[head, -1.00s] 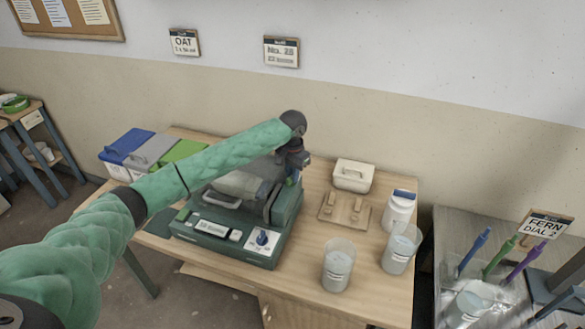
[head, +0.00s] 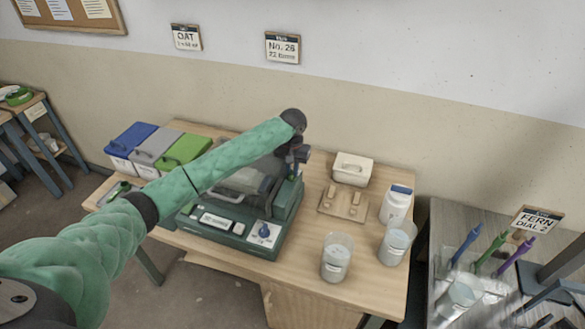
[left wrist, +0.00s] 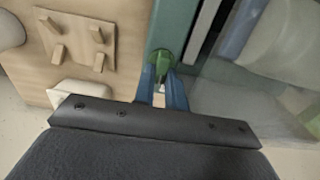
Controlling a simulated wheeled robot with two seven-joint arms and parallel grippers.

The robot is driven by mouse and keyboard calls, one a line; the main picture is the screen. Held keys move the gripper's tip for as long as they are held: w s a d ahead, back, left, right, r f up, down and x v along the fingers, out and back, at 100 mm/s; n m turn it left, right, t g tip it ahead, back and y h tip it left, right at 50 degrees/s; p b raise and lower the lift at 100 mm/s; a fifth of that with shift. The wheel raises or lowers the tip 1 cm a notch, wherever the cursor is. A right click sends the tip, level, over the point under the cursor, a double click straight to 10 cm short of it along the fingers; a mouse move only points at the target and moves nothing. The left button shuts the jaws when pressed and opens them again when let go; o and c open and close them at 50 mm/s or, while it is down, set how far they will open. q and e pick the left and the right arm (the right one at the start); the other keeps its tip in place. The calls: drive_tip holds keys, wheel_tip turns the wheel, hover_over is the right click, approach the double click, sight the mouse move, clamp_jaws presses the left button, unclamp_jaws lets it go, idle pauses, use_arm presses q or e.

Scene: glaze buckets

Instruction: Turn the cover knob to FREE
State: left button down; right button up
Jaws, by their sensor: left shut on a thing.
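The green machine (head: 232,240) stands on the wooden table, with a clear cover over its top. A green knob (left wrist: 161,60) sits on the machine's side wall in the left wrist view. My left gripper (left wrist: 163,82) is shut on this knob, with a blue finger on each side of it. In the head view my left gripper (head: 295,172) is at the machine's right rear side, and the knob is hidden there. Markings for the knob's position cannot be read. My right gripper is not in view.
A front dial (head: 264,232) faces forward. Right of the machine are a wooden board with pegs (head: 343,204), a white lidded box (head: 352,169), a white jar (head: 397,205) and two clear beakers (head: 336,258). Blue, grey and green-lidded bins (head: 131,139) stand at the back left.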

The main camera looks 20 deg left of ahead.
use_arm(q)
drive_tip(key=shift+w+r, duration=0.15)
drive_tip(key=shift+r, duration=0.05)
drive_tip(key=c, duration=1.7)
unclamp_jaws()
drive_tip(key=shift+f, duration=0.1)
